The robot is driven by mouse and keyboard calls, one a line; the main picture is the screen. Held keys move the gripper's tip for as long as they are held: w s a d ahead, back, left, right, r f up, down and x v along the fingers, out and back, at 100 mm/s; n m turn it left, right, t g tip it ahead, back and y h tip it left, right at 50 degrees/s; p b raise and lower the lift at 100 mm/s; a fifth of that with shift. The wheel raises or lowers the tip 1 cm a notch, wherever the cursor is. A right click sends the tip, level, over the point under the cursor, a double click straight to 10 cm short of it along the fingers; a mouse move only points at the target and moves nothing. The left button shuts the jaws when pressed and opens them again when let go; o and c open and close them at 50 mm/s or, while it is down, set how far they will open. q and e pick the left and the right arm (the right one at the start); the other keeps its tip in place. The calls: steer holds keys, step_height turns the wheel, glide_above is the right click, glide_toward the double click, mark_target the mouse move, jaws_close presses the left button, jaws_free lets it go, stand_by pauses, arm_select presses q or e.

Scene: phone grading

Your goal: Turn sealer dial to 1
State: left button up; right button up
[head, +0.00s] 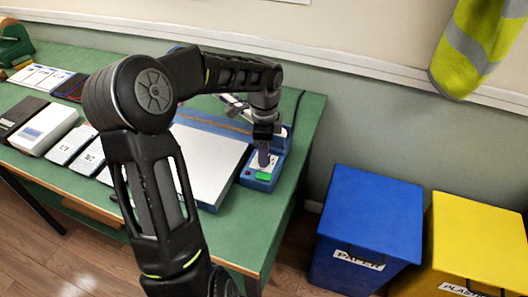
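The sealer (237,126) is a long blue machine on the green table, with a large white flat surface in front of it. Its control box (259,181) at the right end is blue with a pale top panel and a green button (264,177). My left gripper (264,158) points down at the pale panel, right above or touching it. The dial is hidden behind the fingers, and I cannot tell its setting. The fingers look close together, but whether they grip the dial is unclear. My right gripper is out of view.
My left arm covers much of the table (308,120). Several boxes and cards, including a white box (45,128), lie at the left. Beyond the table's right edge stand a blue paper bin (368,215) and a yellow plastic bin (478,240). A hi-vis vest (482,45) hangs above.

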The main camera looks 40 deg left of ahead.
arm_select(q)
steer(key=shift+f, duration=0.4)
steer(key=shift+c, duration=0.4)
jaws_close()
